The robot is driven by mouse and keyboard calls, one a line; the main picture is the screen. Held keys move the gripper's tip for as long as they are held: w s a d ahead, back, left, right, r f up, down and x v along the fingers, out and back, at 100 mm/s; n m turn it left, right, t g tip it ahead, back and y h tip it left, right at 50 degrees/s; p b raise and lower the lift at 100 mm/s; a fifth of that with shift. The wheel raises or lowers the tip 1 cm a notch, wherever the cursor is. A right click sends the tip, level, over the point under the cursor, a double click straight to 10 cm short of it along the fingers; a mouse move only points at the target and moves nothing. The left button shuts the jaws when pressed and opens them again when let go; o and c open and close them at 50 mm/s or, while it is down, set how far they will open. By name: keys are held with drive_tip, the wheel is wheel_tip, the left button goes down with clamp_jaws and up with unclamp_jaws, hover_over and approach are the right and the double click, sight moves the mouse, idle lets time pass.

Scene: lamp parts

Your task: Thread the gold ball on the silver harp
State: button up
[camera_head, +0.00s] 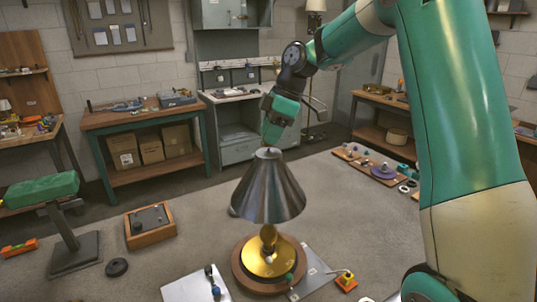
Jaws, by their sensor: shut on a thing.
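My gripper (269,143) points down, its fingertips at the top of the grey metal lampshade (268,192). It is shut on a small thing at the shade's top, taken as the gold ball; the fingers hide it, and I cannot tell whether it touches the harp. The silver harp is hidden inside the shade.
A white board (185,291) with small dark-topped parts lies in front of the lamp. A yellow-orange block (347,281) is at its right. A wooden box (150,229) and green-topped stand (75,250) are left. A board of parts (378,168) lies at back right.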

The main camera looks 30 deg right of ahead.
drive_tip(key=shift+f+b, duration=1)
drive_tip(key=shift+f, duration=0.05)
idle(1.2)
drive_tip(key=shift+o, duration=1.1)
drive_tip(key=c, duration=0.3)
drive_tip(key=shift+f, duration=0.1)
drive_tip(key=shift+s+f, duration=0.1)
drive_tip(key=shift+f, duration=0.05)
